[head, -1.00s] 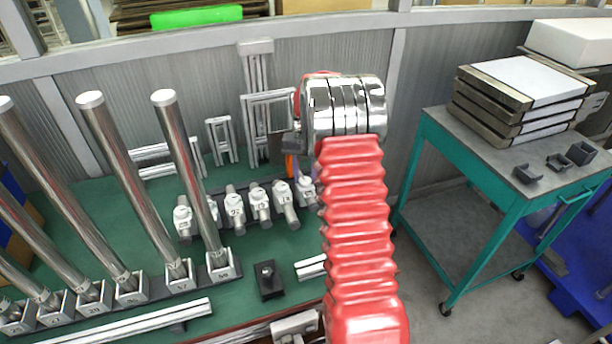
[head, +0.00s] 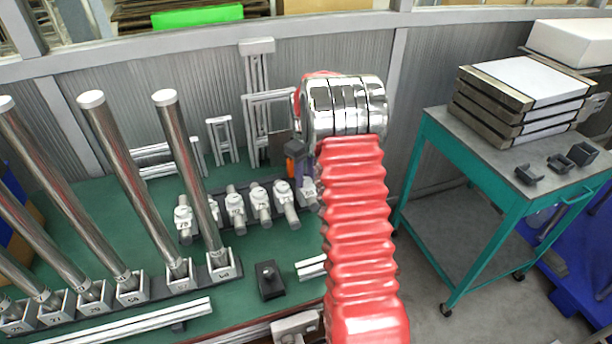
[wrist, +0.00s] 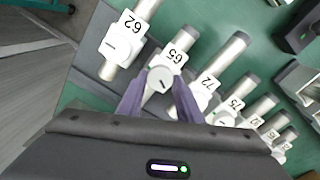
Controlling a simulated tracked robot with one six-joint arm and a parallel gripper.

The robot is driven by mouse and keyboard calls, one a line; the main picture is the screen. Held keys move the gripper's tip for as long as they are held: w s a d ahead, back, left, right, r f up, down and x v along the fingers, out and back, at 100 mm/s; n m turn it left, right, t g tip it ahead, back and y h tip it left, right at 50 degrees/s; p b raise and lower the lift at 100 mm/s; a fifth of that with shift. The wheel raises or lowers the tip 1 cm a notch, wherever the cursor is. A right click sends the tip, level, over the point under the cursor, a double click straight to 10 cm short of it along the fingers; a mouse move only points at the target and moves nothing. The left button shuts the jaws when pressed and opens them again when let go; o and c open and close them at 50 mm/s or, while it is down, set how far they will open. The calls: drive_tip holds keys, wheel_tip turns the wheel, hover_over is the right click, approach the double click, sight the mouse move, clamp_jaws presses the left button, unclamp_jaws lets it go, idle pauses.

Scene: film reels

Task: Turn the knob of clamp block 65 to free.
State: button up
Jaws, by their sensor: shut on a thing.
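Clamp block 65 (wrist: 178,42) is a white block on a grey rod, its number upside down in the wrist view. Its round pale knob (wrist: 160,80) carries a thin dark slanted line. My gripper (wrist: 159,88) has its two purple fingers on either side of the knob, shut on it. In the head view my gripper (head: 308,190) is at the right end of the row of clamp blocks, partly hidden by my red arm sleeve. Clamp block 65 cannot be made out clearly there. No marking for free is readable.
Clamp block 62 (wrist: 120,42) stands close on one side and clamp block 72 (wrist: 206,88) on the other, with several more beyond. Tall steel posts (head: 185,175) rise at left in the head view. A teal cart (head: 495,190) stands at right.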

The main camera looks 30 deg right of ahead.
sight(305, 180)
drive_tip(key=n, duration=0.5)
drive_tip(key=shift+s+n, duration=0.15)
drive_tip(key=shift+n, duration=0.25)
drive_tip(key=shift+f, duration=0.1)
drive_tip(key=o, duration=1)
drive_tip(key=shift+o, duration=0.2)
wheel_tip(305, 180, up, 14)
drive_tip(key=shift+f, duration=0.1)
idle(0.6)
